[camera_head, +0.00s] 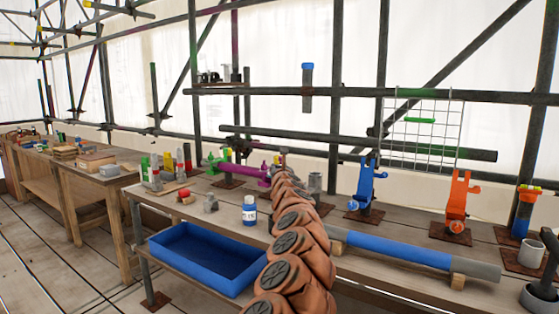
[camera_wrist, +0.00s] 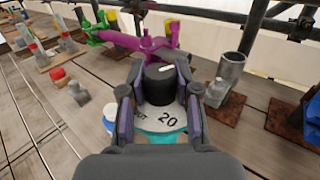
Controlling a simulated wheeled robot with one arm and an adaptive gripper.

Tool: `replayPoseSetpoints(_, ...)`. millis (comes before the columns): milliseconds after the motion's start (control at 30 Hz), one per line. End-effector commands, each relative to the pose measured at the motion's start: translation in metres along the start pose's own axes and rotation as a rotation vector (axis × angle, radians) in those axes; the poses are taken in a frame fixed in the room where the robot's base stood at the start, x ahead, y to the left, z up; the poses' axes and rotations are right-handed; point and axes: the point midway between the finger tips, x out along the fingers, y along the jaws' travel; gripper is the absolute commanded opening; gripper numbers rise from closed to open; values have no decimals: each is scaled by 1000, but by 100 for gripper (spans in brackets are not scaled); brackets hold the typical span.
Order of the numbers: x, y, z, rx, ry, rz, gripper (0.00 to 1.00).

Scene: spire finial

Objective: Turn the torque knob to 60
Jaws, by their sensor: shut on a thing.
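In the wrist view, the torque knob (camera_wrist: 158,88) is a black cylinder with a short white mark on the far right of its top. It stands on a pale dial plate (camera_wrist: 160,122) with a teal part under it. In the head view, my arm hides the knob and dial.
A magenta clamp (camera_wrist: 142,42) lies just beyond the knob. A grey cylinder (camera_wrist: 229,72) stands at right. In the head view, a white-and-blue bottle (camera_head: 249,211), a blue bin (camera_head: 205,258), and blue (camera_head: 364,186) and orange (camera_head: 459,196) stands flank my arm. A blue-and-grey pipe (camera_head: 400,251) lies at right.

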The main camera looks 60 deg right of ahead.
Motion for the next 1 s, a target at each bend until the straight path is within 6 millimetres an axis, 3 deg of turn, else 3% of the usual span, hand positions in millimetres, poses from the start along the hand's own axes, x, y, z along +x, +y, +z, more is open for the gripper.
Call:
replayPoseSetpoints(33,0,-4,9,0,3,22,0)
replayPoseSetpoints(1000,1,-3,3,-5,4,491,0)
